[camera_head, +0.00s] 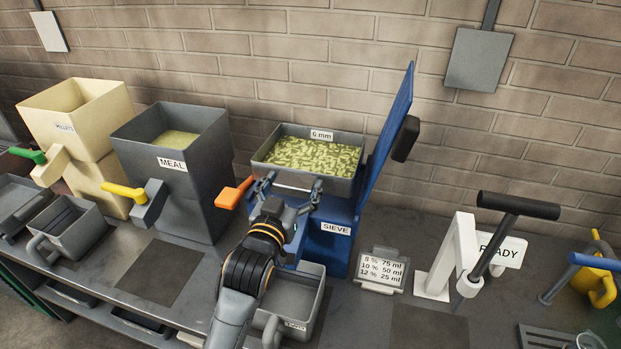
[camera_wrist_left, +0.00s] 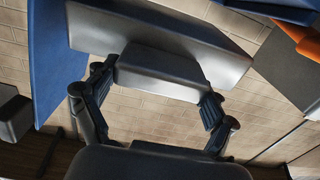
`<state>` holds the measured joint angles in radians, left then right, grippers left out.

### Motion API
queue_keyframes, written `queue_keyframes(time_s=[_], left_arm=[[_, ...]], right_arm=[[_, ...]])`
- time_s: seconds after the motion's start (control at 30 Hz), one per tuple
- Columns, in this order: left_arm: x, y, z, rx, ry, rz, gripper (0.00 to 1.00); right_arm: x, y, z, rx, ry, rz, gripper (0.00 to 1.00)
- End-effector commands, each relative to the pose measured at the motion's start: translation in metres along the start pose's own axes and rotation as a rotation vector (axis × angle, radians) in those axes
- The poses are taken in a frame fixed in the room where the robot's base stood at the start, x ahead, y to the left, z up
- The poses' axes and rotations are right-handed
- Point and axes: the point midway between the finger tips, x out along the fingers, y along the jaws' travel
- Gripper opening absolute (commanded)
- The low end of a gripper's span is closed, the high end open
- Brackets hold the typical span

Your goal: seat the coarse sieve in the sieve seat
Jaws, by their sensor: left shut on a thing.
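The coarse sieve, as I take it, is the grey tray labelled 6 mm (camera_head: 357,181), full of greenish pellets, at the top of the blue sieve machine (camera_head: 325,248). The tray also shows in the left wrist view (camera_wrist_left: 160,38). My left gripper (camera_head: 290,186) is at the tray's front and shut on its handle (camera_wrist_left: 160,75). The tray is over the sieve seat and hides it; I cannot tell whether it rests fully in it. My right gripper is not in view.
The blue lid (camera_head: 387,135) stands open to the tray's right. An orange lever (camera_head: 235,193) juts out at its left, near the grey MEAL hopper (camera_head: 200,205). A grey bin (camera_head: 314,290) stands below. A small sign (camera_head: 380,271) and white lever press (camera_head: 455,255) are at the right.

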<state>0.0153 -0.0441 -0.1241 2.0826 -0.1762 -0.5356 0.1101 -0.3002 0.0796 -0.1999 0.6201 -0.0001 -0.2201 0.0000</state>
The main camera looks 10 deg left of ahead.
Motion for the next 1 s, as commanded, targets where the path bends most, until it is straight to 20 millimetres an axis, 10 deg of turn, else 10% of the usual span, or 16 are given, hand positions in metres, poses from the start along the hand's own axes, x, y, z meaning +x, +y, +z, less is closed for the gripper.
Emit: queue_keyframes(time_s=[1.0], left_arm=[[0.0, 0.0, 0.003, 0.0, 0.031, 0.0, 0.21]], right_arm=[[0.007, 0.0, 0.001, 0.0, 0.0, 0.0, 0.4]])
